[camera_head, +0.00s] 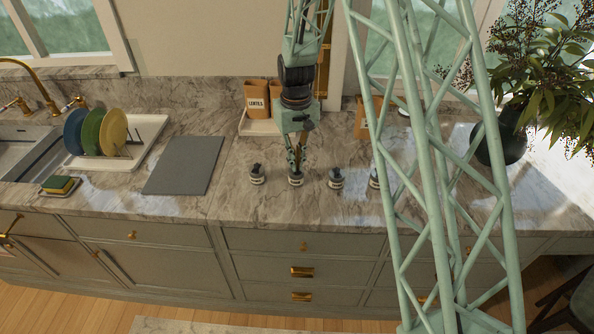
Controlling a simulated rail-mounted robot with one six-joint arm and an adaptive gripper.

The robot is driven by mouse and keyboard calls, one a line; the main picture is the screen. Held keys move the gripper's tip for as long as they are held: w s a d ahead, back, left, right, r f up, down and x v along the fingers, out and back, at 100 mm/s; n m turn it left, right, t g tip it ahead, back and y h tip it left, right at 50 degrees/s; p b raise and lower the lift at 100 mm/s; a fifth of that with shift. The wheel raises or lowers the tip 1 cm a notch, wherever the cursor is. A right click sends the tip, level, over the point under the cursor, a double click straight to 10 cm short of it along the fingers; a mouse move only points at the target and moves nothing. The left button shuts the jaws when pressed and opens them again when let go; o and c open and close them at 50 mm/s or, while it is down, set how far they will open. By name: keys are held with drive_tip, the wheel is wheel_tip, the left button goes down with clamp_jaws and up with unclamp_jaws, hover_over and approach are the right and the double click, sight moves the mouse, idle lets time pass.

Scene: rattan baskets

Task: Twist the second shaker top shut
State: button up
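Several small shakers with dark tops stand in a row on the marble counter. The first shaker (257,176) is at the left. The second shaker (296,181) is directly below my gripper (297,168), whose fingers point down at its top. The fingertips overlap the top in this view, so I cannot tell whether they grip it or only surround it. The third shaker (336,180) stands to the right. Another shaker (375,180) is partly hidden behind my green lattice structure. How far the second top is turned is too small to tell.
A grey board (184,165) lies left of the shakers. A rack with plates (97,132) and a sponge (60,184) are farther left by the sink. Canisters (256,96) stand behind. A plant pot (503,143) is at right. Counter in front of the shakers is clear.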

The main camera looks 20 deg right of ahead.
drive_tip(key=shift+m+b, duration=0.35)
drive_tip(key=shift+m, duration=2.45)
drive_tip(key=o, duration=1)
drive_tip(key=shift+r, duration=0.1)
